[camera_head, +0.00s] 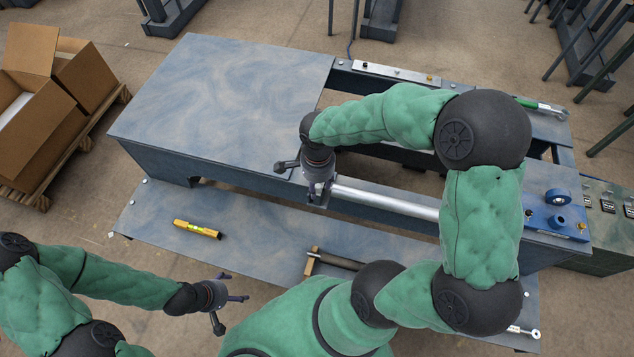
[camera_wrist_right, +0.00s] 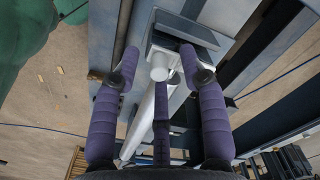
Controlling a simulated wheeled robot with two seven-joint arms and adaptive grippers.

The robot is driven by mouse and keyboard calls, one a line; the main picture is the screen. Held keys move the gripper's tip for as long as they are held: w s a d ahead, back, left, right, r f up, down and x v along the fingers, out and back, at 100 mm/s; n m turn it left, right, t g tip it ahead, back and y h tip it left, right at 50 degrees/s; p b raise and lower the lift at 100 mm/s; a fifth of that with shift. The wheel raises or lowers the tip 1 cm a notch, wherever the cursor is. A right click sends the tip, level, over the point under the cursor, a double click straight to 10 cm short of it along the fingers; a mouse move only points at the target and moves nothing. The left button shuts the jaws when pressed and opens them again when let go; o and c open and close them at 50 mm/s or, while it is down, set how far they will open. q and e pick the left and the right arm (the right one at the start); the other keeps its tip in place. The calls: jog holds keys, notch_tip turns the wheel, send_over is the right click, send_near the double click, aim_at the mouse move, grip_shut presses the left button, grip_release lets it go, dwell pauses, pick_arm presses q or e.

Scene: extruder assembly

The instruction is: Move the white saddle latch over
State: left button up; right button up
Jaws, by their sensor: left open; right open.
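A small white piece (camera_wrist_right: 160,68), which looks like the white saddle latch, shows between the fingertips of my right gripper (camera_wrist_right: 158,70) in the right wrist view. The fingers stand apart around it, and I cannot tell whether any touches it. In the head view my right gripper (camera_head: 314,182) is at the left end of the long silver bar (camera_head: 385,201), on the near side of the blue-grey machine, and it hides the latch there. My left gripper (camera_head: 226,300) is open and empty, in front of the lower shelf.
A yellow level (camera_head: 197,229) lies on the lower shelf (camera_head: 265,222), with a dark roller-like tool (camera_head: 338,261) to its right. The wide machine top (camera_head: 225,95) is clear. A blue bearing block (camera_head: 556,215) sits at the right. Cardboard boxes (camera_head: 45,125) stand on a pallet at far left.

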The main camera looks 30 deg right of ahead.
jog(key=shift+r, duration=0.1)
jog(key=shift+r+p, duration=2)
jog(key=shift+r, duration=0.95)
notch_tip(320, 180, up, 12)
